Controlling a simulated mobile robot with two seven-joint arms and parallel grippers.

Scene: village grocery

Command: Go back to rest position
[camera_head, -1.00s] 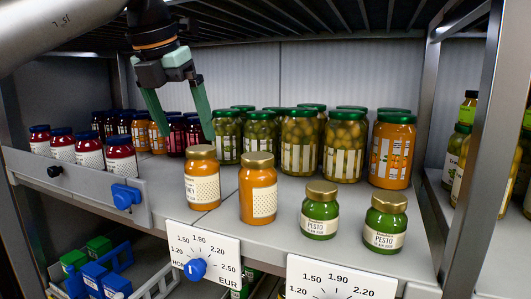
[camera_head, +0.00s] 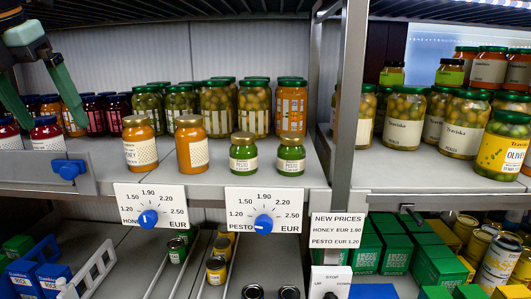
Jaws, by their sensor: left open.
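My left gripper (camera_head: 55,125) is at the upper left edge of the head view, with its two green fingers spread apart and pointing down. Nothing is between the fingers. It hangs in front of the small dark-lidded jars on the left of the shelf; its exact distance from them cannot be told. My right gripper is not in view. Two honey jars (camera_head: 192,146) with gold lids and two green pesto jars (camera_head: 291,158) stand upright on the shelf, to the right of my left gripper and apart from it.
Price dials with blue knobs, honey (camera_head: 148,218) and pesto (camera_head: 263,224), hang on the shelf front. A metal upright (camera_head: 347,100) divides this shelf from one of olive jars. A new-prices sign (camera_head: 337,230) hangs below it. A blue clip (camera_head: 68,169) sits on the shelf's left rail.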

